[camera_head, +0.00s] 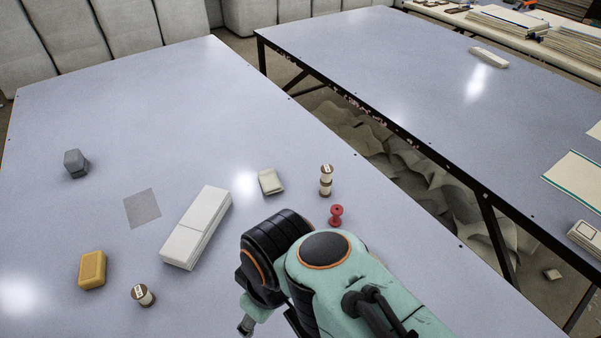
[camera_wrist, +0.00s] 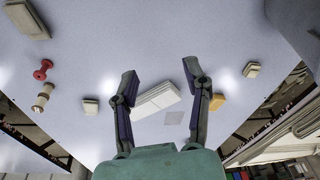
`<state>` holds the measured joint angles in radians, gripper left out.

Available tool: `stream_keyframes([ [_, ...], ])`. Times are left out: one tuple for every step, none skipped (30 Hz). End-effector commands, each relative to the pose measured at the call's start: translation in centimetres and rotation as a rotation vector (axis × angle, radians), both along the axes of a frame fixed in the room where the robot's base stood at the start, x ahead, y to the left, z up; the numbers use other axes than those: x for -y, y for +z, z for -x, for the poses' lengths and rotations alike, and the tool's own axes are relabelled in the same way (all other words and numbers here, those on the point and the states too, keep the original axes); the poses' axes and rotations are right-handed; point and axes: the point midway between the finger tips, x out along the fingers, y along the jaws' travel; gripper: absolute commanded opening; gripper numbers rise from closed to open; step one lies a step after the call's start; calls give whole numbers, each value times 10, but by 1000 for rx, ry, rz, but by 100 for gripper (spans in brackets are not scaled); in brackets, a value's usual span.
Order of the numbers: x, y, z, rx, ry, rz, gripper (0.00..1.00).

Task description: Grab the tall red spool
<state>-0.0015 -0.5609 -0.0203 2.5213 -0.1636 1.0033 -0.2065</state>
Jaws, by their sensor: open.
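The red spool (camera_head: 336,215) stands on the near table in the head view, just beyond my arm's elbow and near the table's right edge. In the wrist view the red spool (camera_wrist: 42,69) is at the left, well away from the fingers. My gripper (camera_wrist: 160,72) is open and empty, with its two fingers spread above the table. In the head view only part of the gripper shows low in the picture, left of the arm.
A white-and-brown spool (camera_head: 326,180) stands close behind the red one; another (camera_head: 143,295) is at front left. A white folded stack (camera_head: 197,228), small cloth block (camera_head: 270,181), yellow block (camera_head: 92,270) and grey block (camera_head: 76,163) lie around. The table's far left is clear.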

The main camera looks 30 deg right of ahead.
Motion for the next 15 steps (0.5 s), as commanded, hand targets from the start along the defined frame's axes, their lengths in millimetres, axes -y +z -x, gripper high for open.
stream_keyframes([
  [-4, 17, -28, 115, 81, -1, 48],
  [-6, 26, -48, 176, 132, 0, 48],
  [-4, 34, -73, 236, 174, 5, 48],
  [-1, 38, -89, 271, 197, 11, 48],
  [3, 42, -105, 301, 212, 18, 48],
  [9, 44, -125, 336, 226, 26, 48],
  [16, 45, -140, 359, 233, 34, 48],
  [24, 45, -155, 379, 236, 43, 48],
  [37, 43, -174, 402, 236, 53, 48],
  [49, 40, -188, 416, 233, 62, 48],
  [62, 36, -202, 429, 225, 71, 48],
  [83, 27, -220, 441, 210, 83, 48],
  [101, 18, -232, 445, 193, 90, 48],
  [121, 8, -242, 447, 172, 97, 48],
  [148, -10, -252, 442, 139, 102, 48],
])
